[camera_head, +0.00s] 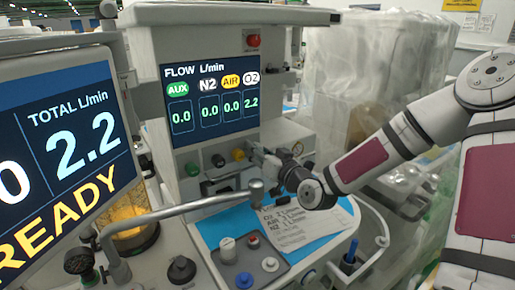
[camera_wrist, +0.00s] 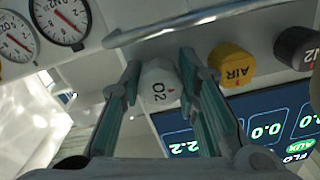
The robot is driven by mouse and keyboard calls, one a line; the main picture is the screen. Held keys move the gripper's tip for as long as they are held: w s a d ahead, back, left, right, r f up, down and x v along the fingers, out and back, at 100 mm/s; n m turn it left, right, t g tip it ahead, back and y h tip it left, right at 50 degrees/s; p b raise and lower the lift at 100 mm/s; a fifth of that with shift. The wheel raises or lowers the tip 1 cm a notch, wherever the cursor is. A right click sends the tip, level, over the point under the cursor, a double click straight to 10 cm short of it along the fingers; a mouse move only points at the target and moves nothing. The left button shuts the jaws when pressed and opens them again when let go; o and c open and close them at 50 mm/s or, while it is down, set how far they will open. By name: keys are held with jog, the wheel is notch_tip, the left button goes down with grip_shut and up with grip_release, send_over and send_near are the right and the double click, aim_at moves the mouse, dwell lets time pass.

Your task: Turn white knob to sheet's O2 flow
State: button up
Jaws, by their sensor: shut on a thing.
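The white O2 knob (camera_wrist: 157,86) sits between the two fingers of my gripper (camera_wrist: 160,68) in the wrist view, its O2 label and a small red mark showing. The fingers are closed on its sides. In the head view my gripper (camera_head: 262,157) is at the panel, right of the yellow knob, and hides the white knob. The flow display (camera_head: 210,100) reads O2 2.2, with AUX, N2 and AIR at 0.0. The sheet (camera_head: 300,222) lies on the blue work surface; its top line starts with O2 and seems to read 2 L/min, though the print is small.
The yellow AIR knob (camera_wrist: 231,64) and black N2 knob (camera_wrist: 298,47) stand beside the white one. A metal rail (camera_head: 190,207) crosses in front of the panel. Gauges (camera_wrist: 60,20) lie close by. The left screen (camera_head: 65,160) reads total 2.2 L/min and READY.

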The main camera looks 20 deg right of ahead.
jog(key=shift+m, duration=0.5)
jog(key=o, duration=0.9)
jog(key=shift+s, duration=0.1)
jog(key=v, duration=0.7)
jog(key=shift+s, duration=0.15)
